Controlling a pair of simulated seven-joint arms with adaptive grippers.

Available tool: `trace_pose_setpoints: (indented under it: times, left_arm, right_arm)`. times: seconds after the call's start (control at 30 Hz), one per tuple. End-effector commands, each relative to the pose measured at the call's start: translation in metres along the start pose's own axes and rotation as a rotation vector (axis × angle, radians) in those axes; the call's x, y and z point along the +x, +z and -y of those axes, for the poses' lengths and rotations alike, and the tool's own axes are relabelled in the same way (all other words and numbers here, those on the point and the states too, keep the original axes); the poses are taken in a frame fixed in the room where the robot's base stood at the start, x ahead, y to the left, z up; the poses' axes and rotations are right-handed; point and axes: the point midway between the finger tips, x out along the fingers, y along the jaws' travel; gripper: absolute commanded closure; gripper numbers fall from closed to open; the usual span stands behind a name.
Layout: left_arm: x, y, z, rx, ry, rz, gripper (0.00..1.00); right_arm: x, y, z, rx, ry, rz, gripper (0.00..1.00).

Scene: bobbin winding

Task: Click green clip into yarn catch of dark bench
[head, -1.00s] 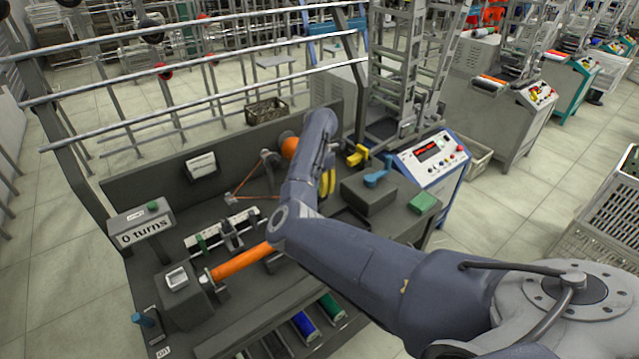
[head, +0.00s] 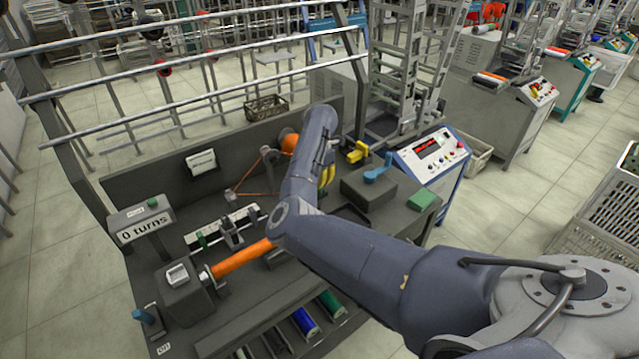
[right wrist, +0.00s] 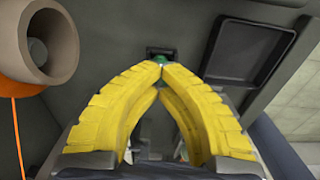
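The dark bench (head: 140,180) fills the left and middle of the head view. My right gripper (head: 326,177) is over its back middle, right of the orange yarn cone (head: 288,142), with its yellow fingers partly hidden behind my arm. In the right wrist view the fingers (right wrist: 162,66) come together at their tips. A small green piece, seemingly the green clip (right wrist: 158,58), shows at the tips. It lies against a small dark fitting (right wrist: 160,50), seemingly the yarn catch. I cannot tell whether the clip is seated in it. My left gripper is not in view.
The wrist view shows a shallow dark tray (right wrist: 248,52).

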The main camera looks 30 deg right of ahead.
Motion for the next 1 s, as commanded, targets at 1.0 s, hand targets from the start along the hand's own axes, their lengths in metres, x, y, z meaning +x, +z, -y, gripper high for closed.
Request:
trace_pose_setpoints:
  times: [1.0]
  left_arm:
    - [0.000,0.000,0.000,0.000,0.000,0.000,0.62]
  right_arm:
    - [-0.044,0.000,0.000,0.000,-0.001,-0.001,0.95]
